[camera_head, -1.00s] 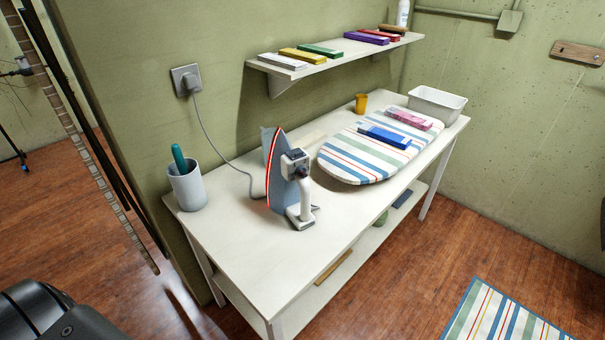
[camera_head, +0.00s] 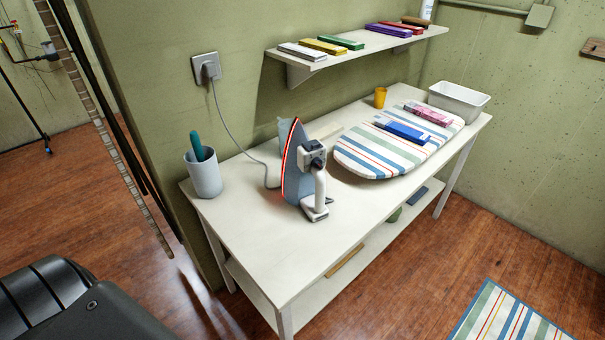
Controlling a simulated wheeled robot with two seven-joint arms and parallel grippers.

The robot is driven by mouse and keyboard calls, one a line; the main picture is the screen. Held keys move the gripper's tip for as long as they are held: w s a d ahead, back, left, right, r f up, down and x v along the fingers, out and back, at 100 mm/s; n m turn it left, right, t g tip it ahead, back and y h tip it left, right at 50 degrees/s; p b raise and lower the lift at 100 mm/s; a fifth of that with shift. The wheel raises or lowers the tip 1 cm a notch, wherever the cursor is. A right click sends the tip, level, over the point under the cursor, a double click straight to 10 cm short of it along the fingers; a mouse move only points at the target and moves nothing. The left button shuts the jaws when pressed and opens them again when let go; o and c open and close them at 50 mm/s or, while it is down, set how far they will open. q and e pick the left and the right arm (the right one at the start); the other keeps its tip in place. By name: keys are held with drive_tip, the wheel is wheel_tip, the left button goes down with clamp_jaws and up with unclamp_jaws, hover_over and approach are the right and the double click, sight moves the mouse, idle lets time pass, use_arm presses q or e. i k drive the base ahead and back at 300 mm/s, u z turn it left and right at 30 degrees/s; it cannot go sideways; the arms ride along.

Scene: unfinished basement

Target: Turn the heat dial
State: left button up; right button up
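An iron (camera_head: 302,172) stands upright on its heel on a white table (camera_head: 262,243). Its soleplate edge shows red and faces left. A dark part (camera_head: 313,151), perhaps the heat dial, sits on the iron's grey-white body above the white handle; its setting is too small to read. A grey cord runs from behind the iron to a wall socket (camera_head: 206,67). Neither gripper shows. Only a black part of my own body is at the lower left.
A grey cup (camera_head: 205,178) with a teal item stands left of the iron. A striped ironing board (camera_head: 365,158) with blue and pink boxes lies to the right, with a white bin (camera_head: 459,101) behind. A shelf (camera_head: 300,66) hangs above. The table's front left is clear.

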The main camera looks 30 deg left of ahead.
sight(316, 161)
drive_tip(key=z, duration=2)
drive_tip(key=i, duration=2.15)
drive_tip(key=u, duration=3.1)
